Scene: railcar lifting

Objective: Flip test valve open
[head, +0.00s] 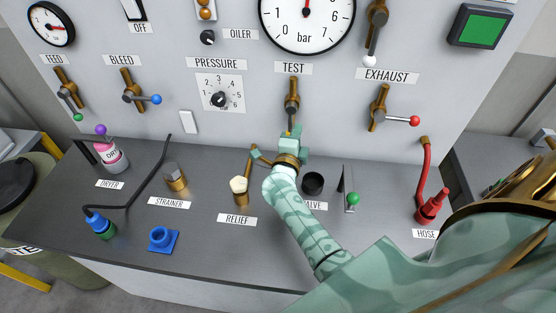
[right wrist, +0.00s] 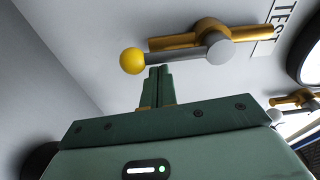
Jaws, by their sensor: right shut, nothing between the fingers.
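The test valve (head: 291,97) sits on the grey panel under the TEST label, with its brass pipe upright. In the right wrist view, the test valve (right wrist: 215,45) has a grey lever running from its hub to a yellow ball (right wrist: 131,61). The lever lies nearly along the pipe, pointing away from the TEST label, so downward on the panel. My right gripper (head: 290,137) is shut and empty, just below the valve. In the right wrist view its fingertips (right wrist: 159,70) are beside the lever near the ball; I cannot tell whether they touch. My left gripper is not in view.
The exhaust valve (head: 380,108) with a red ball is to the right, and the bleed valve (head: 130,97) to the left. A pressure dial (head: 220,98) is nearby. The console shelf below carries the relief fitting (head: 239,188), strainer (head: 175,178) and red hose fitting (head: 432,206). A gauge (head: 306,18) is above.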

